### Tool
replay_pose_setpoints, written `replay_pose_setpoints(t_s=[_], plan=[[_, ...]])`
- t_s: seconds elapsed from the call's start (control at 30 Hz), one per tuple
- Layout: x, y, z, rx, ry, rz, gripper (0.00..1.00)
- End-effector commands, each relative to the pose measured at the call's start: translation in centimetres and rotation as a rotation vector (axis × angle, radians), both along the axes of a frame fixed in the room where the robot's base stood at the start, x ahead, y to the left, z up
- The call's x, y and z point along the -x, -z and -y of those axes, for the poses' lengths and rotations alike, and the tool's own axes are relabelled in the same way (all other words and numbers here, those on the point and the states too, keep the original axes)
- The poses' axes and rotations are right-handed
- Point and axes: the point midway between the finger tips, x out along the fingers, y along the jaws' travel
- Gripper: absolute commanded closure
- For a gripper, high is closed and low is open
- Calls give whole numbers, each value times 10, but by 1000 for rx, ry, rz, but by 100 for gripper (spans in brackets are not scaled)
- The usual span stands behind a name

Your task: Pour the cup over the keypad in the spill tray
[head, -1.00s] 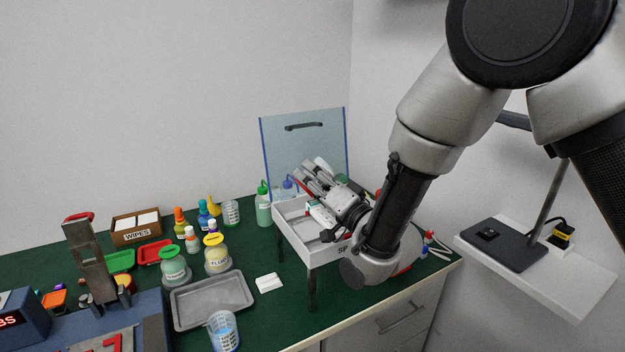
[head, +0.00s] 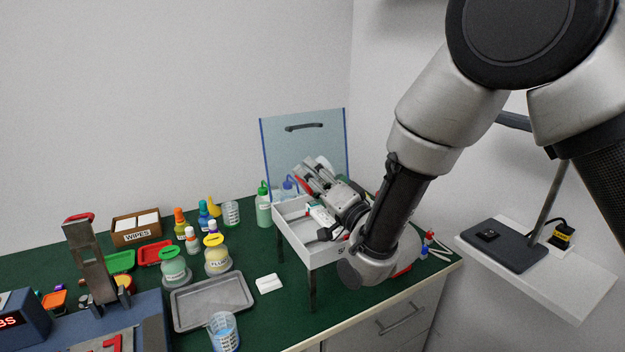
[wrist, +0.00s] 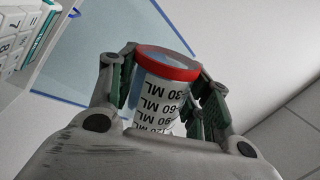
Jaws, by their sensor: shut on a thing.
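My gripper (head: 317,178) reaches over the white spill tray (head: 316,256), in the head view. In the wrist view my gripper (wrist: 160,100) is shut on a clear cup (wrist: 158,98) with black ML markings and a red band at its far end. The fingers lie on both sides of the cup. In the head view the arm and fingers largely hide the cup, and I cannot tell whether liquid is leaving it. The keypad (head: 320,214), with pale keys and a teal edge, lies in the tray. Its keys show at the wrist view's upper left (wrist: 14,38).
A clear blue-edged splash panel (head: 290,150) stands behind the tray. A green bottle (head: 263,208) is beside it at left. A grey metal tray (head: 208,302), a beaker of blue liquid (head: 224,333) and a white pad (head: 269,284) are to the left. The tray stands on dark legs.

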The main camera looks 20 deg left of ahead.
Motion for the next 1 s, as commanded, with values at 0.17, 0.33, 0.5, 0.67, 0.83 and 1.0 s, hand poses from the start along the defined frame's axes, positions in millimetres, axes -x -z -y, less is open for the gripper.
replay_pose_setpoints(t_s=[0.17, 0.33, 0.5, 0.67, 0.83, 1.0], plan=[[0, 0, 0, -5, 0, -5, 68], [0, -1, 0, -34, -2, -38, 68], [0, -1, 0, -34, -2, -38, 68], [0, 1, 0, -57, -1, -65, 68], [-1, 1, 0, -67, -1, -73, 68], [-1, 2, 0, -73, -1, -80, 68]])
